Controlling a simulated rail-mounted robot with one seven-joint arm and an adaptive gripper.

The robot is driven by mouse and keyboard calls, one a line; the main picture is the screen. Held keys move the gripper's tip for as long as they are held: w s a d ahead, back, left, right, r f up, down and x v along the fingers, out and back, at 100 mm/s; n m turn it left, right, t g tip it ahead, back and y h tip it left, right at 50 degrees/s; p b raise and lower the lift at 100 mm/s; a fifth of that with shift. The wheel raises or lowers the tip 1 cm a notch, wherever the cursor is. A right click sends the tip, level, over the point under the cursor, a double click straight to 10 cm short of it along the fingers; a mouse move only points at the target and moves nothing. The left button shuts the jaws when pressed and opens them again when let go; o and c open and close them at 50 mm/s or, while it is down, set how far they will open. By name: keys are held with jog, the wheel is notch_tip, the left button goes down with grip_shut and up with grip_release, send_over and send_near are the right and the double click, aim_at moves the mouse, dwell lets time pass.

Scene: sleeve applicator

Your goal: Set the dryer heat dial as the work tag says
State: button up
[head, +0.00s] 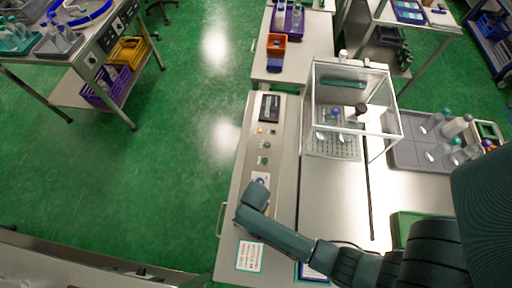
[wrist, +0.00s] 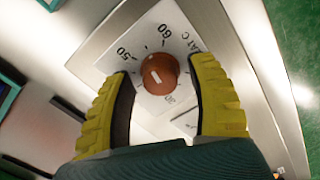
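The heat dial (wrist: 159,74) is an orange-brown round knob with a white pointer line, on a white plate (wrist: 150,30) with printed marks reading 50 and 60. My gripper (wrist: 165,95) has yellow ribbed fingers spread on both sides of the knob, with a gap visible on each side. In the head view my gripper (head: 255,195) is over the control panel (head: 232,225), and hides most of the dial plate (head: 261,179). The work tag (head: 250,256) is a white card with a teal edge on the panel's near end; its text is too small to read.
Buttons and a dark display (head: 269,107) lie farther up the panel. A clear-walled enclosure (head: 352,105) stands to the right. A grey tray (head: 405,153) with bottles lies beyond it. The green floor at left is open.

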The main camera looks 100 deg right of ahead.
grip_shut()
